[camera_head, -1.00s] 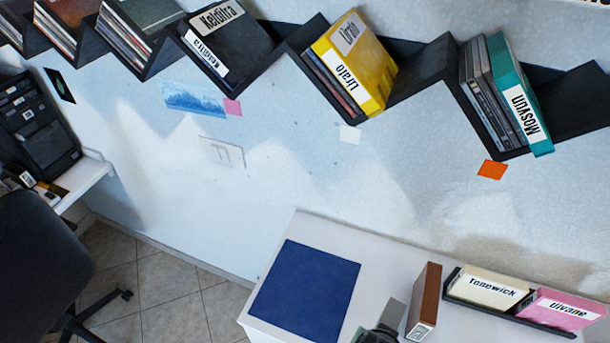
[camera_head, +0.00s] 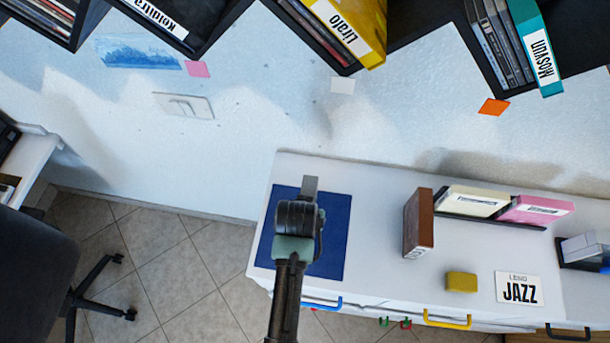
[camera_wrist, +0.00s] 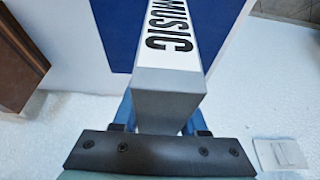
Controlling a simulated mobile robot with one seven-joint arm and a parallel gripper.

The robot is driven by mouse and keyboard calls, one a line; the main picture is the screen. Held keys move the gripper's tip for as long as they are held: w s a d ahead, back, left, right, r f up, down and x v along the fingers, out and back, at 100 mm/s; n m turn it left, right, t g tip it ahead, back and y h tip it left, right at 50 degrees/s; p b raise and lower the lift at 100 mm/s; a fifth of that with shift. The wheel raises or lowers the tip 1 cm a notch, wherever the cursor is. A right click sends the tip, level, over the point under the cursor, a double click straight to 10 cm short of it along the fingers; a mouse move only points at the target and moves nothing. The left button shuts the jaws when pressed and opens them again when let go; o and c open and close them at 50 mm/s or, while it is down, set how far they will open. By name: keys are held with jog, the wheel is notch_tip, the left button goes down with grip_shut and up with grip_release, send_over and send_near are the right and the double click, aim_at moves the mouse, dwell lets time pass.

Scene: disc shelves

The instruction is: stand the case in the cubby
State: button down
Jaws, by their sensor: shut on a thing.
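A grey case (camera_wrist: 170,85) with a white label reading MUSIC fills the middle of the wrist view. My gripper (camera_wrist: 162,120) is shut on its near end, with a blue finger on either side. In the head view my gripper (camera_head: 305,205) is above the blue mat (camera_head: 335,235), and the grey case (camera_head: 310,187) sticks out past it, mostly hidden by my wrist. The black zigzag shelf (camera_head: 425,28) on the wall forms V-shaped cubbies. One holds a yellow Lirato case (camera_head: 352,30) and slim cases; another holds a teal Mosyun case (camera_head: 537,45) and slim cases.
The white cabinet top (camera_head: 385,180) carries a brown case (camera_head: 418,225), a rack with cream (camera_head: 485,201) and pink (camera_head: 535,209) cases, a yellow block (camera_head: 461,282) and a JAZZ card (camera_head: 520,288). A dark chair (camera_head: 35,260) stands at left.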

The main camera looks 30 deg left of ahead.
jog(key=shift+f, duration=1.95)
jog(key=shift+f, duration=0.15)
jog(key=shift+c, duration=2.2)
grip_release()
jog(key=shift+r, duration=0.25)
jog(key=v, duration=1.2)
jog(key=shift+f, duration=0.1)
